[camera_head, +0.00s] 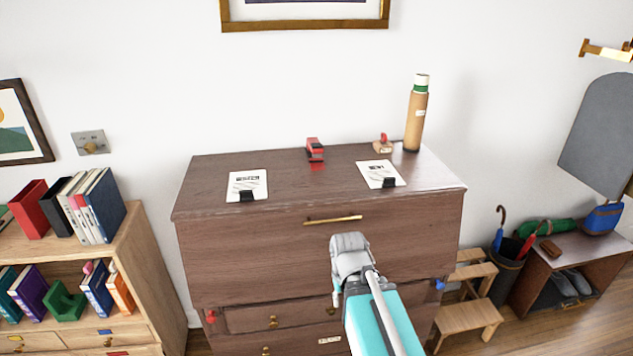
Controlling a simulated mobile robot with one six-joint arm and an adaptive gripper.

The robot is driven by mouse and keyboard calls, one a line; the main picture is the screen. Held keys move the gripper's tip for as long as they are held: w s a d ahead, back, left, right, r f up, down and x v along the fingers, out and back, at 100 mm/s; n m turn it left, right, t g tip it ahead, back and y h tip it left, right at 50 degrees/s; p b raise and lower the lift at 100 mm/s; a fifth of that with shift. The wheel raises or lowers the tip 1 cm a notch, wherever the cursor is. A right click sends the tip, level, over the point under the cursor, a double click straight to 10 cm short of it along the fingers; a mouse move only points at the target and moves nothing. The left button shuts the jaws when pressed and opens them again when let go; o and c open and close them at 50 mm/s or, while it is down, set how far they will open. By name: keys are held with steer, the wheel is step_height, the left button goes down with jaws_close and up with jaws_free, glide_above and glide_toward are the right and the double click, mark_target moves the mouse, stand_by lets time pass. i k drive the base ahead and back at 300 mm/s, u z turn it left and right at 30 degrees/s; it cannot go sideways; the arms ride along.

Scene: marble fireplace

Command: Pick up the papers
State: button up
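Two stacks of white papers lie flat on top of a dark brown wooden cabinet. The left papers (247,183) have a black clip on their front edge. The right papers (380,172) also have a black clip on their front edge. My teal and white arm rises from the bottom of the view. Its grey end (350,255) is in front of the cabinet's upper drawer, below the top and apart from both papers. No fingertips can be made out, so I cannot tell whether my gripper is open or shut.
The cabinet top (300,186) is clear between the papers. A red stapler (315,150), a small stamp-like item (383,146) and a tall tan bottle (416,115) stand toward its back. A bookshelf (135,235) is left; a step stool (468,317) is right.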

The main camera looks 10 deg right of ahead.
mark_target(378, 173)
steer(key=k, duration=1)
steer(key=u, duration=0.05)
steer(key=i, duration=1.45)
steer(key=z, duration=0.05)
